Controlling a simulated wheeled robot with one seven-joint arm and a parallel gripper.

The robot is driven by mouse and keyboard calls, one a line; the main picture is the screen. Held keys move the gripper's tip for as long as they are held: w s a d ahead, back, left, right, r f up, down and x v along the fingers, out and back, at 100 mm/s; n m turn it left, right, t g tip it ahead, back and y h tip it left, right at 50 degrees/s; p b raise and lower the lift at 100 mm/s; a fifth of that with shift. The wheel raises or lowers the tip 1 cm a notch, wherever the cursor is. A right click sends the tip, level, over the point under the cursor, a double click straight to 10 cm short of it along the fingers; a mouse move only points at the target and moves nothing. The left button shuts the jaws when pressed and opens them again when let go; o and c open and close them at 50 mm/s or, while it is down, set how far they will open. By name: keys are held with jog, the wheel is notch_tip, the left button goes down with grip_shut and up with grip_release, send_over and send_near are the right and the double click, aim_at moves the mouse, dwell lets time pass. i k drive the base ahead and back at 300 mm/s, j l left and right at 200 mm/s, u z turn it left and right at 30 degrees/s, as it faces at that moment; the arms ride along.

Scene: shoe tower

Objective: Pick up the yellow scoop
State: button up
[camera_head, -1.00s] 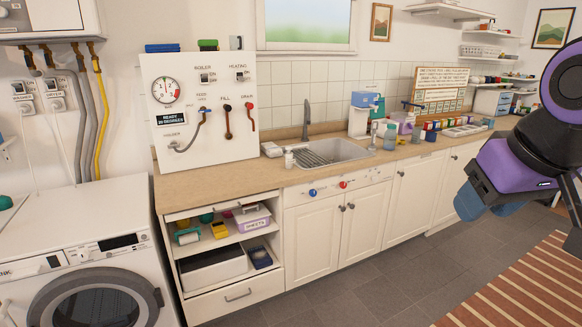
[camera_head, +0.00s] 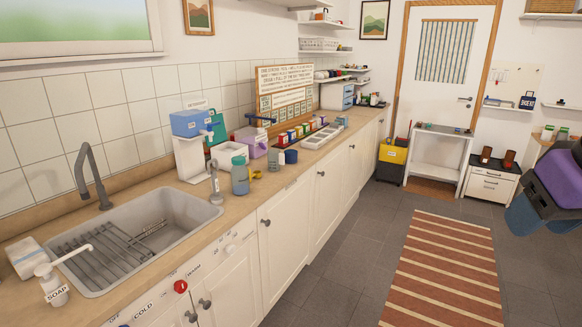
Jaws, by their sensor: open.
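I cannot make out a yellow scoop for certain. A small yellow item (camera_head: 256,174) lies on the counter beside a blue-green bottle (camera_head: 240,176), too small to identify. My gripper (camera_head: 543,218), with blue ends below a purple and dark body, hangs at the right edge, partly cut off. It is open, over the floor side of the room, far from the counter. Nothing shows held in it.
The counter with a sink (camera_head: 150,235), soap dispenser (camera_head: 54,285) and blue dispenser (camera_head: 192,123) runs along the left. A yellow-and-black bin (camera_head: 392,153) and white shelf stand (camera_head: 438,160) stand at the back. A striped rug (camera_head: 445,265) covers open floor.

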aim_at(257, 173)
jog(key=i+z, duration=0.4)
jog(key=i, duration=1.1)
jog(key=i+l+u, duration=0.1)
jog(key=i+u, duration=0.3)
jog(key=i+l+u, duration=0.15)
jog(key=u, duration=0.25)
jog(key=i+l+u, duration=0.3)
jog(key=u, duration=0.15)
jog(key=i+l+u, duration=0.45)
jog(key=u, duration=0.3)
jog(key=i+l+u, duration=0.15)
jog(key=l+u, duration=0.2)
